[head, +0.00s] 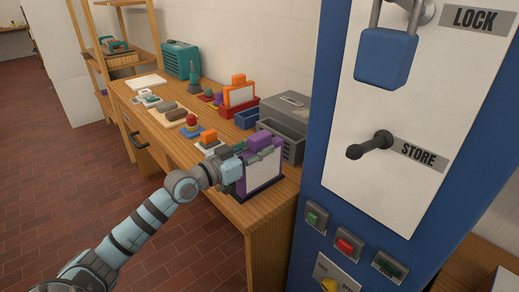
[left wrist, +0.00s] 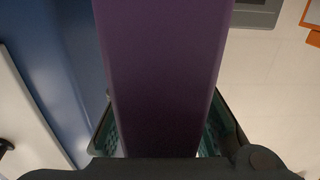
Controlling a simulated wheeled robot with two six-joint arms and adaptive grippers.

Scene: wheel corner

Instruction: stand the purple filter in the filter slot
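The purple filter (head: 264,172), a purple frame with a white panel and a purple grip block on top, is upright at the near right end of the wooden bench. My left gripper (head: 246,158) is shut on it near its top. In the left wrist view the filter (left wrist: 160,80) fills the space between the two fingers (left wrist: 160,130). I cannot tell whether its lower edge touches the bench. I cannot make out the filter slot for certain; it may be hidden behind the filter and gripper. My right gripper is not in view.
An orange-topped framed panel (head: 239,96) stands in a red holder, beside a blue bin (head: 247,119) and a grey metal box (head: 290,118). Several small blocks and parts lie farther along the bench (head: 172,148). A blue cabinet (head: 322,130) with a padlock and buttons stands close on the right.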

